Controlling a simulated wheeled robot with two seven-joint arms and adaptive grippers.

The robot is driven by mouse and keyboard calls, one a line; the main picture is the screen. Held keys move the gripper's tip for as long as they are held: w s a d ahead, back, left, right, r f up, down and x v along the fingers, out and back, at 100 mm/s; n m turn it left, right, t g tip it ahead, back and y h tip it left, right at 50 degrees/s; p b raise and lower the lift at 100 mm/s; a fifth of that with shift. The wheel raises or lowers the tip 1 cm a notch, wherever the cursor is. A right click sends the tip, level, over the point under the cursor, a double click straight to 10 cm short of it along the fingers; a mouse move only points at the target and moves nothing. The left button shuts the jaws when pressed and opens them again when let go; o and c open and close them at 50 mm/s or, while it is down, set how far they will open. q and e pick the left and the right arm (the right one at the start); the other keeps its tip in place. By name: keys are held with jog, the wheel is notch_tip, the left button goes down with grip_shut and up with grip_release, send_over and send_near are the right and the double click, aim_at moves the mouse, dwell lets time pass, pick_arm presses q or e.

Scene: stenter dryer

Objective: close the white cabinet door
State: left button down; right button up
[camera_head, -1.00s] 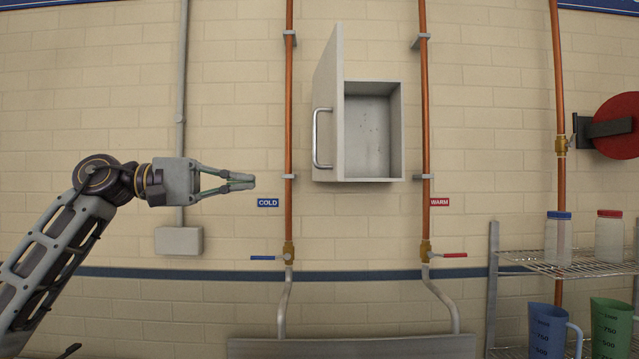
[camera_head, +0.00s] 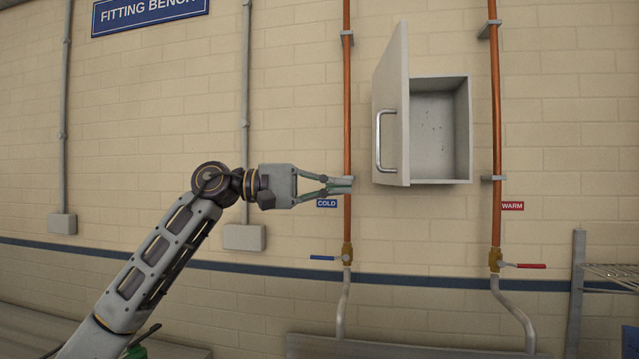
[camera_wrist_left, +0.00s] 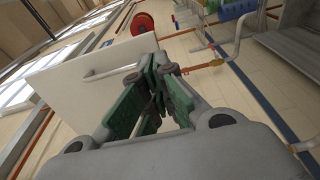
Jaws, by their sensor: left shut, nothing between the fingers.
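The white cabinet (camera_head: 470,130) hangs on the brick wall between two copper pipes, its inside showing and empty. Its door (camera_head: 391,110) stands open, swung out on the left side, with a bar handle (camera_head: 379,140) on its face. My left gripper (camera_head: 350,185) is shut and empty, left of the door and a little below the handle, apart from both in the head view. In the left wrist view the closed fingers (camera_wrist_left: 155,95) appear in front of the door (camera_wrist_left: 95,85) and its handle (camera_wrist_left: 112,70). My right gripper is not in view.
A copper pipe (camera_head: 347,100) runs behind my left fingertips, with a blue-handled valve (camera_head: 347,256) below. Another pipe (camera_head: 495,110) with a red-handled valve (camera_head: 495,259) stands right of the cabinet. A wire shelf (camera_head: 612,270) is at the lower right.

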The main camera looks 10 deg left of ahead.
aim_at(397, 185)
pick_arm(q)
jog(key=d+p, duration=0.1)
jog(key=d, duration=0.2)
jog(key=w+d+p, duration=0.1)
jog(key=d, duration=0.2)
jog(key=shift+w+d+r, duration=0.1)
jog(key=shift+w+d, duration=0.05)
jog(key=shift+d, duration=0.15)
jog(key=shift+w+d, duration=0.15)
jog(key=shift+d, duration=0.6)
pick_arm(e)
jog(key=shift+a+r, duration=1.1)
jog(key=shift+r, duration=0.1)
pick_arm(q)
jog(key=shift+d, duration=0.1)
